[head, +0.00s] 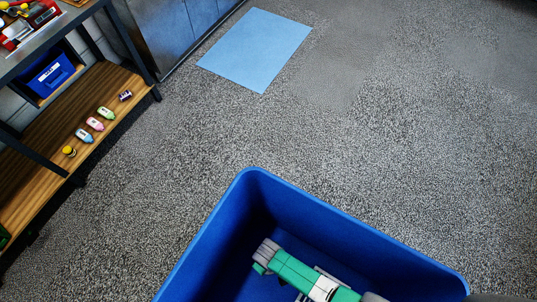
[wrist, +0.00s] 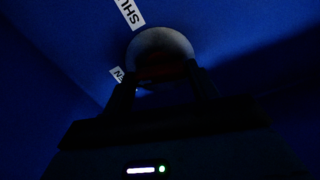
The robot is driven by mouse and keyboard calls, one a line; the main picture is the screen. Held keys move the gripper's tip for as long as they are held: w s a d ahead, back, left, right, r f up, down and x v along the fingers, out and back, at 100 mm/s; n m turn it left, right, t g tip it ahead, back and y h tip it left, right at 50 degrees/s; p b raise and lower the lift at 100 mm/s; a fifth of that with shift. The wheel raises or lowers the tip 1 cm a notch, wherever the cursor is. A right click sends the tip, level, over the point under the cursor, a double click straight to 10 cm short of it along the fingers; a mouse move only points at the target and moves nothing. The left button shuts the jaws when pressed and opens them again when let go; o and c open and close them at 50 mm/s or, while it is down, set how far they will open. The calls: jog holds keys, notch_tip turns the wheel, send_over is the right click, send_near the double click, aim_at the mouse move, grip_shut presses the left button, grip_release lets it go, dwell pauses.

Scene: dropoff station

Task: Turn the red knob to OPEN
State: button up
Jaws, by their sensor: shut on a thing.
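In the wrist view, a dark red knob (wrist: 160,70) sits on a round grey base (wrist: 160,40) against a dark blue surface. My gripper (wrist: 163,80) is shut on the red knob, one finger on each side of it. A white label (wrist: 129,13) reading "SHU", cut off by the frame's top edge, lies above the base. A second white label (wrist: 117,74), showing only "EN", lies left of the base, partly covered by the left finger. The knob's pointing direction is too dark to tell. The knob does not show in the head view.
In the head view, my green and white arm reaches down into a large blue bin (head: 352,216). A shelf unit at the left has a wooden lower board (head: 40,188) with several small items, and a blue box (head: 50,76). A light blue mat (head: 257,48) lies on open grey floor.

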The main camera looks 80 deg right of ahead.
jog(key=shift+n, duration=1.1)
jog(key=o, duration=1)
notch_tip(320, 180, up, 8)
jog(key=p, duration=0.3)
jog(key=shift+p, duration=0.35)
